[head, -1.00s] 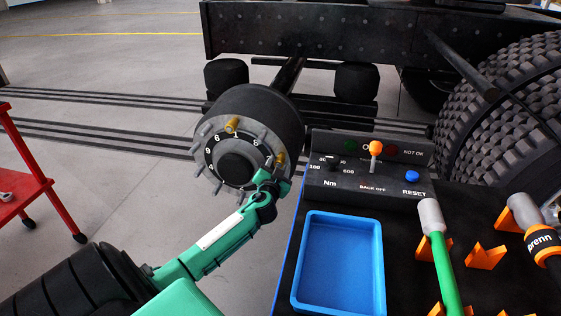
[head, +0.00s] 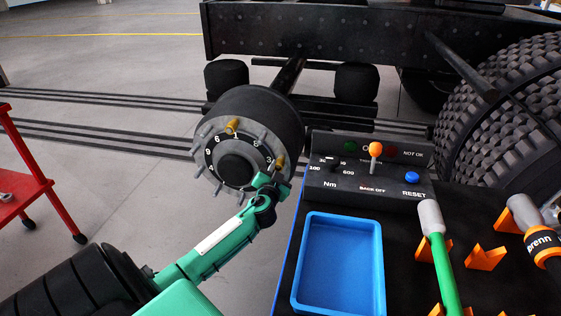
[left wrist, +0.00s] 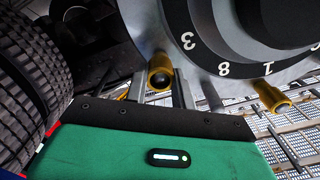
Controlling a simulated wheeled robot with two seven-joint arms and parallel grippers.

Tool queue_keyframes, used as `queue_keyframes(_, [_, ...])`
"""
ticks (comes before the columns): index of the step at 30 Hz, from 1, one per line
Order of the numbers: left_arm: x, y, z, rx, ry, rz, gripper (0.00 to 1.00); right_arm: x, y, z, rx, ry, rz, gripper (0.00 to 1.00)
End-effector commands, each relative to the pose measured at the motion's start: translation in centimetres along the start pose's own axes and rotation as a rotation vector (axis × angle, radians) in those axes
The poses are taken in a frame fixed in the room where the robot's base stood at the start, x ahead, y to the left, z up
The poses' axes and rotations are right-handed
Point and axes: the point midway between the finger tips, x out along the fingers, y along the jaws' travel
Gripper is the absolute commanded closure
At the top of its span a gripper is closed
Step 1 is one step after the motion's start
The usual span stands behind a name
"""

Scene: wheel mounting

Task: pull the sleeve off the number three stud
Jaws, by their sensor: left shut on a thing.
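The wheel hub (head: 238,168) has a numbered black ring and studs around its rim. A brass sleeve (head: 280,161) sits by the number three at the hub's right side. It also shows beside the 3 in the left wrist view (left wrist: 160,72). A second brass sleeve (head: 233,125) is on the stud by the number one, and shows in the left wrist view (left wrist: 271,96). My left gripper (head: 271,181) is at the number three sleeve, shut on it, with its fingers on either side. The stud under that sleeve is hidden. My right gripper is not in view.
A control box (head: 365,168) with a lever and buttons stands right of the hub. In front of it are a blue tray (head: 340,218), a green-handled tool (head: 440,255) and orange holders. A red cart (head: 30,180) is at far left. A large tyre (head: 505,115) stands at right.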

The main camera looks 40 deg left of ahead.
Motion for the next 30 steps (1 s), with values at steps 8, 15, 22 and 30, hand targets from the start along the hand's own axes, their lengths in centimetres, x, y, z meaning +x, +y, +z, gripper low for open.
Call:
queue_keyframes(8, [-0.9,-0.1,-0.1,-0.001,0.000,-0.001,1.00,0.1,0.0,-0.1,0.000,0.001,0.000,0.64])
queue_keyframes(15, [-1.6,-0.1,-0.1,-0.001,0.000,-0.002,1.00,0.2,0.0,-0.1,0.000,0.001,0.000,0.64])
queue_keyframes(22, [-2.3,-0.1,0.0,-0.001,0.000,-0.001,1.00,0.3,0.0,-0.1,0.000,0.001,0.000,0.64])
queue_keyframes(30, [-3.1,-0.1,-0.1,-0.002,0.001,-0.001,1.00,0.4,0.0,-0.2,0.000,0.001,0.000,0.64])
